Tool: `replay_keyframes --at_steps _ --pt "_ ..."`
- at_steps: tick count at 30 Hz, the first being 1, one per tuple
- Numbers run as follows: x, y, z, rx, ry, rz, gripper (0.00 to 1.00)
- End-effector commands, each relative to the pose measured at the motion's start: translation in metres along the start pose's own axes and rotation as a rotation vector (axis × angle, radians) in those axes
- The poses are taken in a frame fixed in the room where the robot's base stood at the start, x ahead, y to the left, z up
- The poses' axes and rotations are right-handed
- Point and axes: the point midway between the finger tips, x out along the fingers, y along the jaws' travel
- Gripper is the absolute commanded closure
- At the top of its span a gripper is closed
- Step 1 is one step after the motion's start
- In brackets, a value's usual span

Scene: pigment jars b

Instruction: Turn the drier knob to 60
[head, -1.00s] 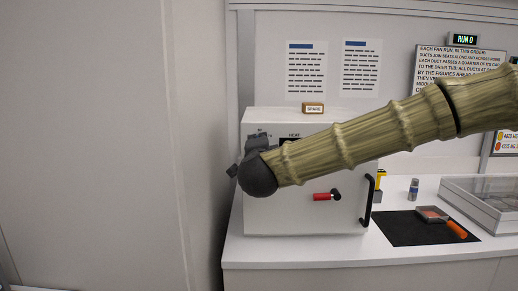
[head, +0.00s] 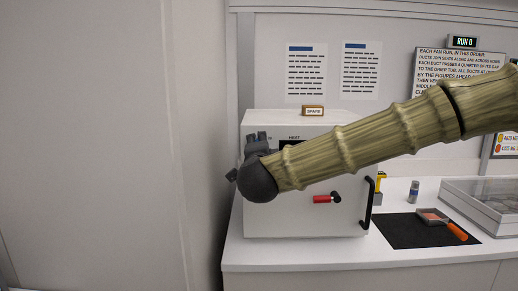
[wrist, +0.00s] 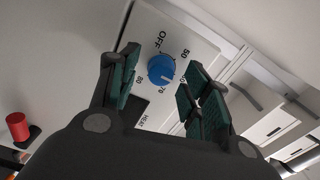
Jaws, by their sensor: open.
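The drier (head: 330,220) is a white box on the bench. Its blue knob (wrist: 161,70) shows in the wrist view between the two fingers of my open gripper (wrist: 158,88). No 60 shows; the right finger covers part of the dial. I cannot tell whether the fingers touch the knob. In the head view my gripper (head: 255,145) is at the drier's upper left and hides the knob.
A red-handled lever (head: 324,199) and a black bar handle (head: 370,205) are on the drier's front. A SPARE block (head: 313,111) sits on top. A wall stands close on the left. A dark mat (head: 400,235) with a tool lies right of the drier.

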Motion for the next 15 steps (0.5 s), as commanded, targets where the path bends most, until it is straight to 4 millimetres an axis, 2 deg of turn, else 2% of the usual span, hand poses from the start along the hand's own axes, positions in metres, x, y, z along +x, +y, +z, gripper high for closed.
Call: replay_keyframes --at_steps 15 --pt "-0.088 -0.001 0.0 0.0 -0.002 -0.001 0.52"
